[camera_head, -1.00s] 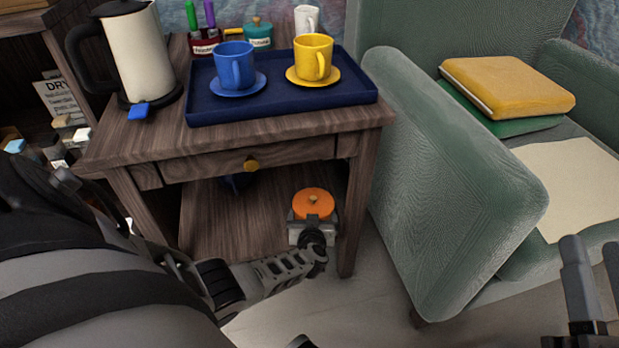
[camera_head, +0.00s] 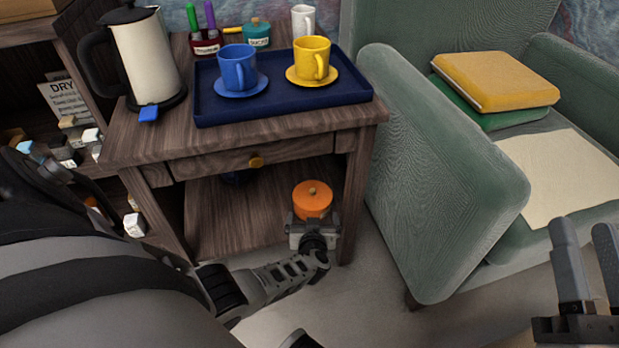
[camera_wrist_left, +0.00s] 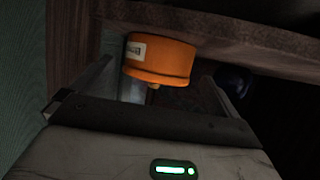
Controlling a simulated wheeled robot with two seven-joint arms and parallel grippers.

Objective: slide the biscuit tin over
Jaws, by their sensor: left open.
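The biscuit tin appears to be the round orange tin (camera_head: 312,199) with a small knob on its lid, low at the front right of the side table's lower shelf. In the left wrist view the tin (camera_wrist_left: 158,60) shows upside down, with a pale label whose text I cannot read. My left gripper (camera_head: 314,222) is open at the near side of the tin. Its fingers stand apart on either side of the tin in the wrist view; I cannot tell whether they touch it. My right gripper (camera_head: 587,255) is open and empty at the lower right, away from the table.
The right front table leg (camera_head: 352,205) stands close beside the tin. A dark blue round thing (camera_wrist_left: 236,80) sits deeper on the shelf. A green armchair (camera_head: 435,180) stands to the right.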

